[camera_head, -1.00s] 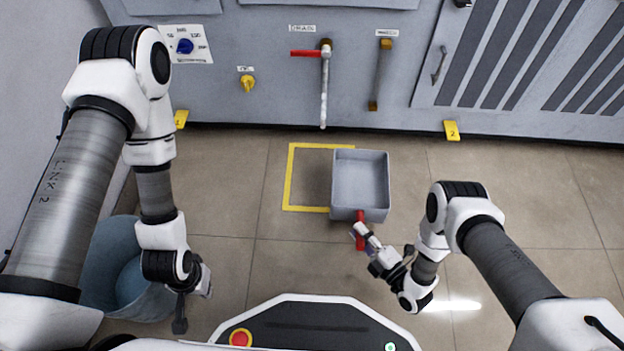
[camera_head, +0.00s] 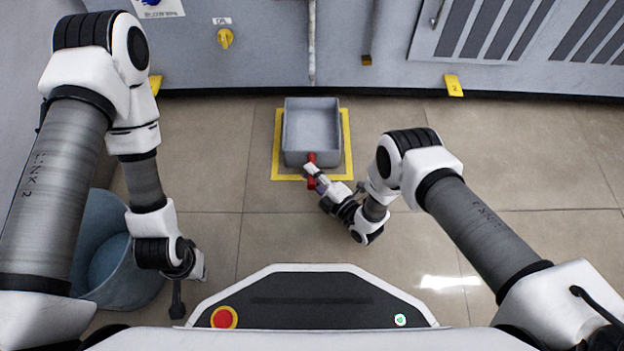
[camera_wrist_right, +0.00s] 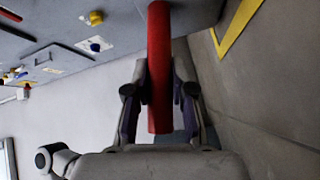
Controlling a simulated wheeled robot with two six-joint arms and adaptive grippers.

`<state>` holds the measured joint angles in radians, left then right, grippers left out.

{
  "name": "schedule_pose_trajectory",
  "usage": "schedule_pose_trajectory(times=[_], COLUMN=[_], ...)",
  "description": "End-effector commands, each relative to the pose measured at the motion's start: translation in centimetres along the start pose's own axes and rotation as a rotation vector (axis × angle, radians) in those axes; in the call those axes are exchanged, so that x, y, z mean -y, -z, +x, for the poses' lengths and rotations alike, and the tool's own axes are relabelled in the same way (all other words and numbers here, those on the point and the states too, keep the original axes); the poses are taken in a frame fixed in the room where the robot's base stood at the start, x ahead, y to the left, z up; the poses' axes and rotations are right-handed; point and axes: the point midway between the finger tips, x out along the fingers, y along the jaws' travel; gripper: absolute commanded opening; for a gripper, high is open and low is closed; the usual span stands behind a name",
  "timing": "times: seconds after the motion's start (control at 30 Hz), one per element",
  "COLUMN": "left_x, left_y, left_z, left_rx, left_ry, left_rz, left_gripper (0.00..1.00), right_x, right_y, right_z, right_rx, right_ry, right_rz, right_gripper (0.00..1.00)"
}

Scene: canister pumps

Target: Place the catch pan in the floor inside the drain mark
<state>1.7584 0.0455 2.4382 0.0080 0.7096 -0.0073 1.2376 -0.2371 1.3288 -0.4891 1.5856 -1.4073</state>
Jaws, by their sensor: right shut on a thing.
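The grey catch pan (camera_head: 298,159) is upright over the yellow drain mark (camera_head: 347,160). Yellow shows along the pan's left, right and near sides; the pan hides the mark's far line. Whether the pan touches the floor I cannot tell. My right gripper (camera_head: 313,179) is shut on the pan's red handle (camera_head: 311,159) at its near side. In the right wrist view the fingers (camera_wrist_right: 160,100) flank the red handle (camera_wrist_right: 159,60), and part of the yellow mark (camera_wrist_right: 238,28) shows at upper right. My left gripper (camera_head: 180,295) hangs far left of the pan; its jaws are unclear.
A blue bucket (camera_head: 110,255) stands on the floor at left, beside my left arm. A grey machine wall with a yellow knob (camera_head: 225,38) and a pipe (camera_head: 312,45) rises behind the pan. A yellow tag (camera_head: 453,85) is at its foot. The floor at right is clear.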

Motion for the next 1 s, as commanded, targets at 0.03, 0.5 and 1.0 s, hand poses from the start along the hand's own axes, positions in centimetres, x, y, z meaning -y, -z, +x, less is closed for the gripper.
schedule_pose_trajectory(times=[0.03, 0.5, 1.0], left_x=[0.0, 0.0, 0.0], left_y=[0.1, 0.1, -0.7], left_z=[0.3, 0.2, -3.9], left_rx=[-0.002, -0.003, 0.021], left_ry=[0.0, 0.0, -0.003], left_rz=[0.001, 0.002, -0.009], left_gripper=[0.0, 0.0, 0.0], right_x=[0.2, 0.3, -0.7], right_y=[-0.1, -0.1, 0.1], right_z=[0.1, 0.0, -5.2], right_rx=[-0.001, 0.0, 0.004], right_ry=[-0.004, -0.001, 0.003], right_rz=[-0.002, -0.001, 0.001], right_gripper=[0.0, 0.48, 0.48])
